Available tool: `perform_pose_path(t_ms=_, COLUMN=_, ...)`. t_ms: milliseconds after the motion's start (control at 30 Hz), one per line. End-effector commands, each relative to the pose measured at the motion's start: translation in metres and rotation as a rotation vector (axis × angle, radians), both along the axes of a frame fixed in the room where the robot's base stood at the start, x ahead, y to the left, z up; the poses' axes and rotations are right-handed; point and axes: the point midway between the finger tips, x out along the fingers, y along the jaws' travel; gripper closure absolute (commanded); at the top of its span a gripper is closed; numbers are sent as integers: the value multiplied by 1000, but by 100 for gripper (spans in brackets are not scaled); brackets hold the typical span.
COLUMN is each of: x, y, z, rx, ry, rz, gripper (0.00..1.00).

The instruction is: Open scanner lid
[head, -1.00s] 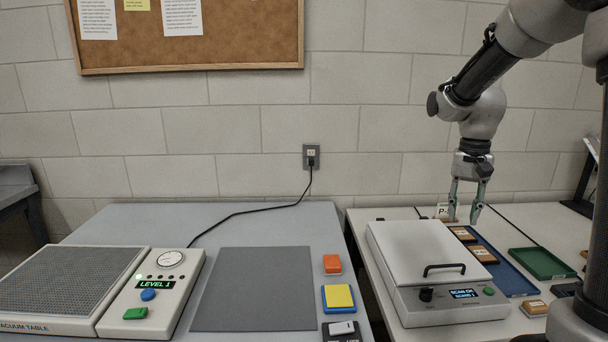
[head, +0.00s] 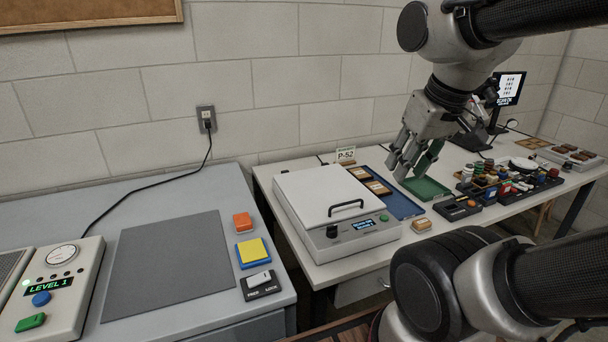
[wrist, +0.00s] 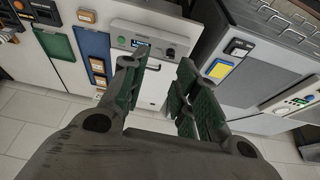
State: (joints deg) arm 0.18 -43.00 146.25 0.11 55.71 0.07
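The scanner (head: 352,238) is a white box on the white table in the head view. Its flat lid (head: 318,191) is closed and has a black bar handle (head: 346,208) near the front edge. A lit display and a black knob sit on the front panel. My gripper (head: 404,172) is in the air to the right of the scanner, apart from the lid. In the wrist view my gripper's green-padded fingers (wrist: 160,92) are spread with nothing between them. The scanner panel (wrist: 143,42) shows beyond the fingers there.
A blue tray (head: 401,206) with brown-framed pieces and a green tray (head: 425,187) lie right of the scanner. A crowded rack (head: 505,186) stands further right. A grey table (head: 165,265) with coloured blocks is to the left, across a gap.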

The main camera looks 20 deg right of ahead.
Motion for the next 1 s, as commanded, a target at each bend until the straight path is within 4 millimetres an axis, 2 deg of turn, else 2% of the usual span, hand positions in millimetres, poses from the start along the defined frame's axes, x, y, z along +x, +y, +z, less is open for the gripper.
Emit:
perform_pose_path(t_ms=167, x=11, y=-3, z=-25, rx=2, ry=135, rz=-13, gripper=70)
perform_pose_path(t_ms=267, x=29, y=-5, z=-46, rx=7, ry=241, rz=-29, gripper=70)
perform_pose_path(t_ms=367, x=56, y=-8, z=-69, rx=33, ry=313, rz=-128, gripper=70)
perform_pose_path(t_ms=567, x=116, y=-14, z=-121, rx=106, ry=367, rz=-499, gripper=70)
perform_pose_path(t_ms=700, x=161, y=-19, z=-154, rx=182, ry=330, rz=-847, gripper=70)
perform_pose_path(t_ms=800, x=187, y=-20, z=-160, rx=256, ry=265, rz=-1066, gripper=70)
perform_pose_path(t_ms=900, x=207, y=-21, z=-153, rx=338, ry=192, rz=-1242, gripper=70)
perform_pose_path(t_ms=1000, x=216, y=-22, z=-151, rx=396, ry=154, rz=-1375, gripper=70)
